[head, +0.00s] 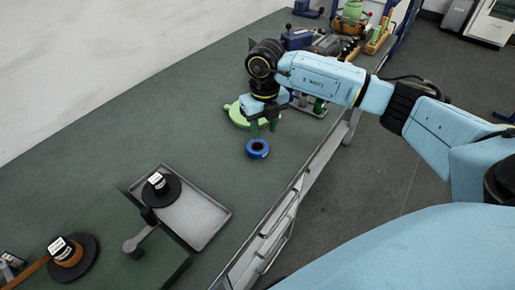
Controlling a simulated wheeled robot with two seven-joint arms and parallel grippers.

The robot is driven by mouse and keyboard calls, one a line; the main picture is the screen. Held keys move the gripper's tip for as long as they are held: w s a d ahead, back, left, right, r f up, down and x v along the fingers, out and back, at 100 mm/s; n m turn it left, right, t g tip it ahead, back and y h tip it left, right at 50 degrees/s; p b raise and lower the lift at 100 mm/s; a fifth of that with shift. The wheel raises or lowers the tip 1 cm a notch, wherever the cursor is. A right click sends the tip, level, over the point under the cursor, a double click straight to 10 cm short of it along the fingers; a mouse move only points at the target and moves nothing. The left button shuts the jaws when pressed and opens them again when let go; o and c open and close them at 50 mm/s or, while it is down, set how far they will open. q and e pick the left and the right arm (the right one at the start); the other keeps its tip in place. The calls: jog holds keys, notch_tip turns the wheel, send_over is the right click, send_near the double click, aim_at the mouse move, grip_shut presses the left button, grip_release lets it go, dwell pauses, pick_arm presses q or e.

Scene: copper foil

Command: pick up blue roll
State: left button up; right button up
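The blue roll (258,148) is a small ring of tape with a dark centre. It lies on the dark green workbench (215,150) near its front edge, in the middle of the head view. My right gripper (264,129) points down just beyond the roll, its two green fingers spread apart with nothing seen between them. The fingertips appear close to the roll's far side; I cannot tell whether they touch it. My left gripper is not in view.
A grey tray (203,218) holding a black spool (170,192) is at lower left, beside another spool (84,262). Tools crowd the bench's far end. Bench around the roll's left is clear.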

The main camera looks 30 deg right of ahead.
aim_at(264, 144)
notch_tip(264, 144, down, 5)
jog(key=shift+s+f, duration=0.15)
jog(key=shift+f, duration=0.05)
grip_shut()
dwell(0.3)
